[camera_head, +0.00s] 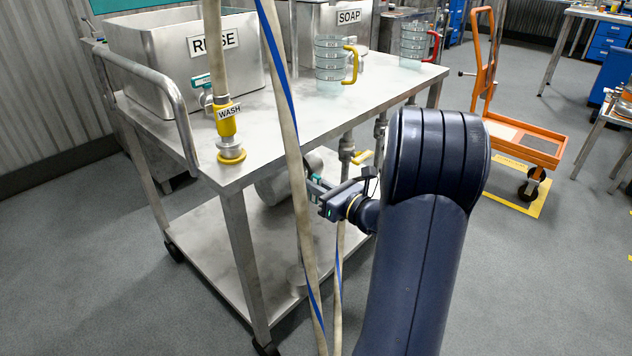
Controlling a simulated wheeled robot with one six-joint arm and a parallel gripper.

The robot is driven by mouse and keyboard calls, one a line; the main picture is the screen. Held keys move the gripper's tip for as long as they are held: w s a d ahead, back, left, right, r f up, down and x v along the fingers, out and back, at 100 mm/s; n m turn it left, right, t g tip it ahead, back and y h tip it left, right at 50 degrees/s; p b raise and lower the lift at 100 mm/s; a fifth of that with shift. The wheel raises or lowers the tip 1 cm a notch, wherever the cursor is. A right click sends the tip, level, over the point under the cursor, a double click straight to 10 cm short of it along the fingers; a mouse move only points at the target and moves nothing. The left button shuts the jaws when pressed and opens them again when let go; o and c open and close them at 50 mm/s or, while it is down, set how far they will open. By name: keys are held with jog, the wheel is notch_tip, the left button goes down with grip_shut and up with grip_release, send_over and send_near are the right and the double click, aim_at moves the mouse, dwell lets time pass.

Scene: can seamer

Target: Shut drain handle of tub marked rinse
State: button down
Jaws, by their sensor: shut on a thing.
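The metal tub marked RINSE (150,62) stands on the left of the steel cart's top. A teal lever (201,81) is on its front, partly behind a hose. My gripper (318,188) reaches under the cart top from the right. It is shut on what looks like a teal handle (315,180) beside a drain pipe. The hoses partly hide this handle, and I cannot tell its exact angle. A yellow handle (362,157) sits on another drain pipe just behind and to the right of my gripper.
Hoses hang in front of the cart close to my gripper, one with a WASH tag (228,113). A tub marked SOAP (340,25) and two measuring jugs, one with a yellow handle (350,65), stand on the cart top. An orange trolley (520,140) is at the right.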

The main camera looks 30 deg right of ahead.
jog(key=m+p, duration=0.3)
jog(key=p, duration=0.2)
jog(key=shift+d+r+m, duration=0.2)
jog(key=shift+m, duration=0.2)
jog(key=m+p, duration=0.3)
jog(key=shift+w+d+f+m+p, duration=0.1)
jog(key=shift+d+f+m+p, duration=0.05)
jog(key=shift+f+m+p, duration=0.2)
jog(key=c, duration=1.5)
grip_release()
jog(key=shift+p+v, duration=0.95)
jog(key=shift+v, duration=4.45)
